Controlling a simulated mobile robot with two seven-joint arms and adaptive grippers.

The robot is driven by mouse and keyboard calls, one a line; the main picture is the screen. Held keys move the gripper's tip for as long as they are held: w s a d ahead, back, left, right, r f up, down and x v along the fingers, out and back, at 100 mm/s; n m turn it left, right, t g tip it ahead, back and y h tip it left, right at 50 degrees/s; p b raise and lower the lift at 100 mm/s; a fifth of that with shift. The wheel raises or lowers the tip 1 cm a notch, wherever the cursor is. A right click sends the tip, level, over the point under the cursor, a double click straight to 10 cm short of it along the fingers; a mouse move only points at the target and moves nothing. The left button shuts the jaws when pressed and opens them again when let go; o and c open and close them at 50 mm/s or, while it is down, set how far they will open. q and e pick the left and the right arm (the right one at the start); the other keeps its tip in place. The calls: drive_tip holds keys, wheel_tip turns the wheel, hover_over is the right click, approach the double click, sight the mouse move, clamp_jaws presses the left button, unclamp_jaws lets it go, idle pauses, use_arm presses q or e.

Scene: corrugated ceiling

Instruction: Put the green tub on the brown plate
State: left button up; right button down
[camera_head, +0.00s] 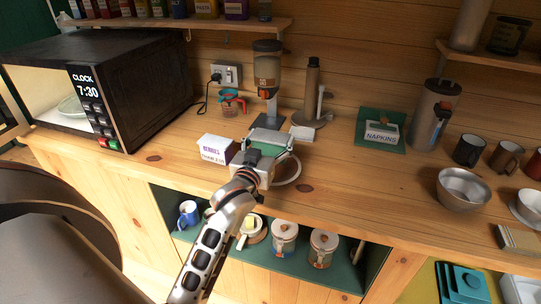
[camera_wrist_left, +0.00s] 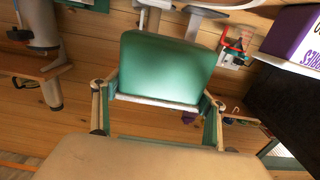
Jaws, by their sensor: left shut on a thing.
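The green tub (camera_wrist_left: 165,65) is between the fingers of my left gripper (camera_wrist_left: 158,100) in the left wrist view. In the head view my left gripper (camera_head: 268,145) is over the wooden counter, shut on the tub, of which only a green patch (camera_head: 263,150) shows between the fingers. I cannot tell whether the tub touches the counter. A pale curved rim (camera_head: 289,172) shows just right of the gripper; what it belongs to is mostly hidden. I cannot make out a clearly brown plate. My right gripper is not in view.
A white and purple box (camera_head: 215,150) stands just left of the gripper. Behind are a dispenser (camera_head: 267,75), a measuring cup (camera_head: 231,103) and a paper-towel stand (camera_head: 312,95). A napkin holder (camera_head: 381,130) and metal bowl (camera_head: 463,188) stand right. The counter between gripper and bowl is clear.

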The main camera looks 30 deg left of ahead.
sight(271, 155)
use_arm(q)
drive_tip(key=shift+f+b, duration=0.55)
drive_tip(key=shift+f, duration=2.45)
drive_tip(key=o, duration=1.3)
drive_tip(key=shift+r, duration=0.2)
drive_tip(key=v, duration=1.2)
drive_tip(key=shift+r, duration=0.35)
drive_tip(key=shift+s, duration=0.15)
